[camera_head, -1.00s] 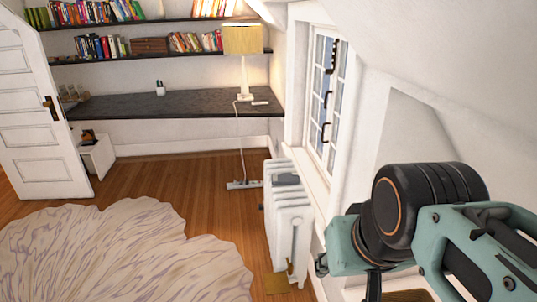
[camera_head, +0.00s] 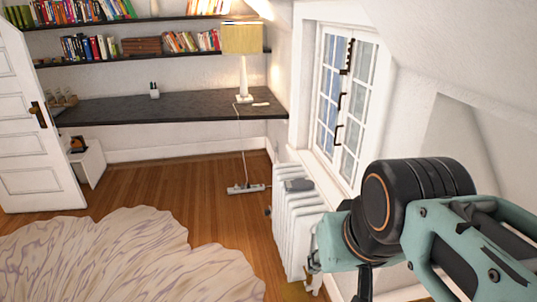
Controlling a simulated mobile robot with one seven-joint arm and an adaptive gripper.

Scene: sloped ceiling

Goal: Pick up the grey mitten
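A small flat dark grey thing (camera_head: 297,185) lies on top of the white radiator (camera_head: 290,225) below the window; it may be the grey mitten, but it is too small to be sure. My arm, teal and black, fills the lower right and reaches left toward the radiator's near end. Its end is beside and in front of the radiator in the picture, nearer to me than the grey thing and apart from it. My gripper's fingers cannot be made out clearly, and I see nothing held.
A dark desk (camera_head: 180,108) with a lamp (camera_head: 243,45) spans the back wall under bookshelves. A power strip (camera_head: 246,188) lies on the floor left of the radiator. A pale rug (camera_head: 125,255) covers the left floor. The sloped ceiling and window (camera_head: 345,100) bound the right.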

